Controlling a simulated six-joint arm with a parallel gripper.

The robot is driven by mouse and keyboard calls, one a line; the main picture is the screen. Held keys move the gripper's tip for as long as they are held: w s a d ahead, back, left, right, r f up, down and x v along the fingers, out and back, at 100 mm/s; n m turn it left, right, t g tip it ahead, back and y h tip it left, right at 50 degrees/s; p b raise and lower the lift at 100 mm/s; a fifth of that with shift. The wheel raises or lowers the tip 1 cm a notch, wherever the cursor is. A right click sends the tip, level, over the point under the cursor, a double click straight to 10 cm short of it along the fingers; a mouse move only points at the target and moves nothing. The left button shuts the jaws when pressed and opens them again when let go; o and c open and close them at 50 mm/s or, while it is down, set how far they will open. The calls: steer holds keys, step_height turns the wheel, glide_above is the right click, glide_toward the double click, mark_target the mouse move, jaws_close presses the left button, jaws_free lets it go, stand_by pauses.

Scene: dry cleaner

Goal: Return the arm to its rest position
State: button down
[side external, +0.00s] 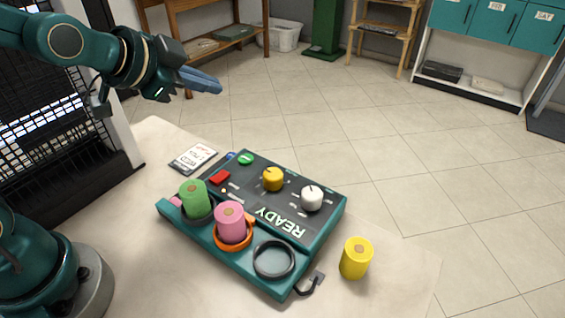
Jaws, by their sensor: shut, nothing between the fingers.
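My gripper (203,82) is at the upper left, high above the table's far left part. Its fingers are shut and empty, pointing right and slightly down. It touches nothing. My arm reaches in from the left edge of the picture, and my base stands at the lower left.
A teal control panel (322,222) marked READY sits on the pale table (140,235). A green spool (194,196) and a pink spool (230,221) stand in its rings; a black ring (274,259) is empty. A yellow spool (356,258) stands on the table at right. A card (193,158) lies behind.

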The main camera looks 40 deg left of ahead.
steer(key=s+f+n+g, duration=0.1)
steer(key=s+n+g, duration=0.1)
steer(key=s, duration=0.6)
steer(key=s+d+f+n+g, duration=0.1)
steer(key=s+f+n+g, duration=0.1)
steer(key=s+n, duration=0.3)
steer(key=s+g, duration=0.1)
steer(key=s, duration=0.3)
steer(key=shift+d, duration=0.15)
